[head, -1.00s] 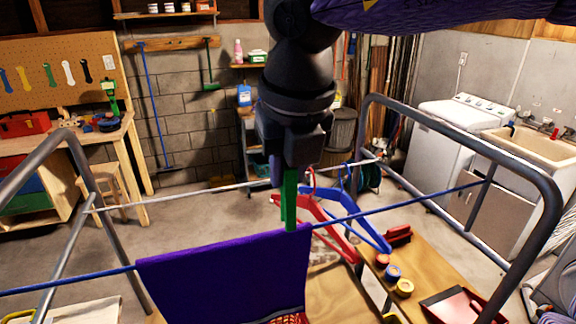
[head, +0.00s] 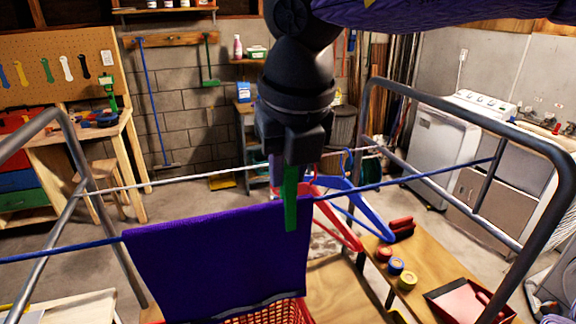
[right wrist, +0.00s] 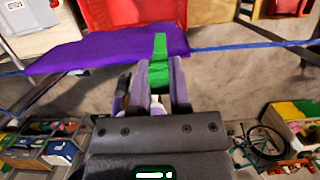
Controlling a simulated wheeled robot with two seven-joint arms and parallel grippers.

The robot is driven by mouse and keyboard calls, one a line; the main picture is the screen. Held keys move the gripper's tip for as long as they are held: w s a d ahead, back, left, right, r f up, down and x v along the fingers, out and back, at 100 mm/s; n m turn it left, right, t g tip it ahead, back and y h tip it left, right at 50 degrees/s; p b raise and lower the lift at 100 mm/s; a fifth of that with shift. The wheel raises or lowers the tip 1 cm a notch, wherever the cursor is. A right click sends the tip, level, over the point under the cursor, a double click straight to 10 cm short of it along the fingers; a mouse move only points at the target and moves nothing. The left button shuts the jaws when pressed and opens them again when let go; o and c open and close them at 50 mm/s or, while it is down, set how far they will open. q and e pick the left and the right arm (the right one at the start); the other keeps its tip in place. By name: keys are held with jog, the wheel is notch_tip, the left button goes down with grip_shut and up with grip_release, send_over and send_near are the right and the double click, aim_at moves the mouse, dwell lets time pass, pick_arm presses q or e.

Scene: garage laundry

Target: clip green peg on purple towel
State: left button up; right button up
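The purple towel (head: 215,255) hangs over the blue line, with a red basket behind and below it. The green peg (head: 291,205) is upright at the towel's right top corner, its lower part overlapping the towel. My right gripper (head: 290,165) points down from above and is shut on the peg's upper part. In the right wrist view the peg (right wrist: 159,62) sits between the two fingers, its tip over the towel's edge (right wrist: 100,48). I cannot tell whether the peg's jaws straddle the towel and line. My left gripper is out of view.
The blue line (head: 400,183) runs across a grey metal rack frame (head: 545,190); a white line runs behind it. Red and blue hangers (head: 362,212) hang close to the right of the peg. A wooden table (head: 420,275) with coloured rolls and a red dustpan stands at lower right.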

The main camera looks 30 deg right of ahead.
jog(key=o, duration=0.5)
jog(key=shift+w, duration=0.1)
